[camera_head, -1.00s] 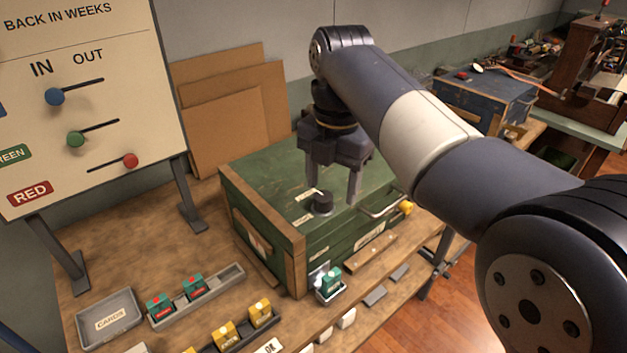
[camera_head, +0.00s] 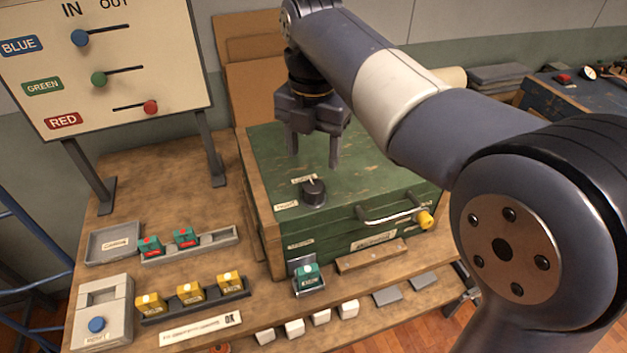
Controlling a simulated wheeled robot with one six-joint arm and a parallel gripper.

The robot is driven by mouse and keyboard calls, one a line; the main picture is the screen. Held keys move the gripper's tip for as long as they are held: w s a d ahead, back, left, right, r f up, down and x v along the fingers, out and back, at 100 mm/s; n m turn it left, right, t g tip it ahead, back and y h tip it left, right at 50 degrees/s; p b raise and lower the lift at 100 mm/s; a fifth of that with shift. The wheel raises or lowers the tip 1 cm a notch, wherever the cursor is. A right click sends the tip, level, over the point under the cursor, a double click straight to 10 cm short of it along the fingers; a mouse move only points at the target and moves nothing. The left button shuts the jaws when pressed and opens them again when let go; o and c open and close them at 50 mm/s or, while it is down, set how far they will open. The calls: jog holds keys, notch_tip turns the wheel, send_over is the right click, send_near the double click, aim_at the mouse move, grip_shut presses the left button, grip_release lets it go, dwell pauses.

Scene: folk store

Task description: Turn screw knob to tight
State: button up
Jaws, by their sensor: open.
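The dark round screw knob (camera_head: 314,192) stands on top of the green wooden box (camera_head: 262,165), near its front left. A light pointer mark shows on the knob, and small labels lie beside it, too small to read. My gripper (camera_head: 313,164) points down above the box, behind the knob in the picture. Its two fingers are apart with nothing between them. The fingertips appear apart from the knob; their exact height over the lid is hard to tell.
A metal handle (camera_head: 390,214) and a yellow knob (camera_head: 425,220) are on the box front. Trays with green and yellow blocks (camera_head: 190,292) stand on the wooden table (camera_head: 180,215). A slider board (camera_head: 110,60) stands at the left.

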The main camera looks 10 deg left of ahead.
aim_at(313, 186)
notch_tip(313, 186, down, 8)
jog(key=shift+f, duration=0.2)
jog(key=c, duration=1)
